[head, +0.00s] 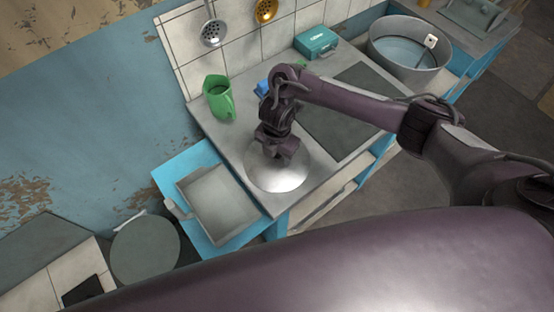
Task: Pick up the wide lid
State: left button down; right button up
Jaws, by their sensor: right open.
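The wide lid (280,179) is a round, shiny metal disc lying on the grey counter near its left front end. My right gripper (281,158) is over the lid, pointing down at its middle. It hides the lid's centre and any knob there, so I cannot tell whether it touches the lid. The gap between its fingers is too small to see clearly. My left gripper is not in the head view.
A green jug (217,98) stands behind the lid. A grey tray (217,205) sits left of it on a blue surface. A dark hob plate (350,115) lies to the right. A teal box (316,42) and a large metal pot (409,50) are farther back.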

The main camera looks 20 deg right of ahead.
grip_shut()
jog(key=shift+r, duration=0.1)
